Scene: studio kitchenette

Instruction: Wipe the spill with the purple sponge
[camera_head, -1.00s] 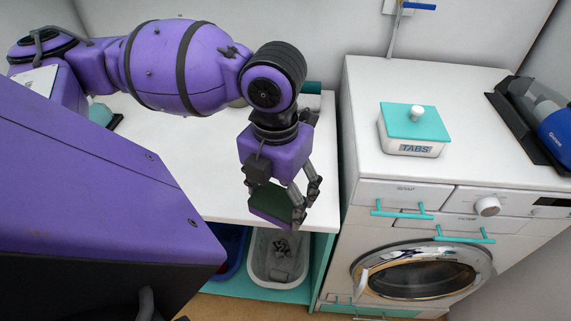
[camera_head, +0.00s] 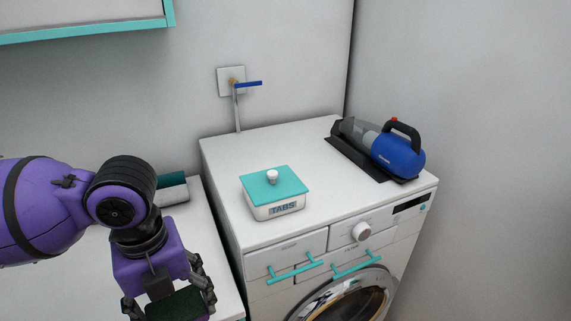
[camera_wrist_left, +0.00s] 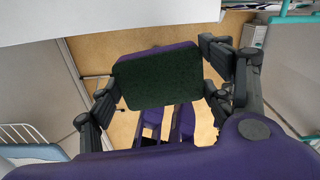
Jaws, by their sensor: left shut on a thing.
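My left gripper (camera_head: 170,300) is at the bottom left of the head view, by the front right part of the white counter. It is shut on the purple sponge (camera_wrist_left: 190,47), which has a dark green scrubbing face. In the left wrist view the sponge's green face (camera_wrist_left: 158,80) is towards the camera, between the two fingers. The sponge also shows at the bottom of the head view (camera_head: 180,305), partly cut off by the picture edge. No spill shows in these frames. My right gripper is not in view.
A green and white block (camera_head: 171,190) lies at the counter's back. A blue-handled tap (camera_head: 247,84) is on the wall.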

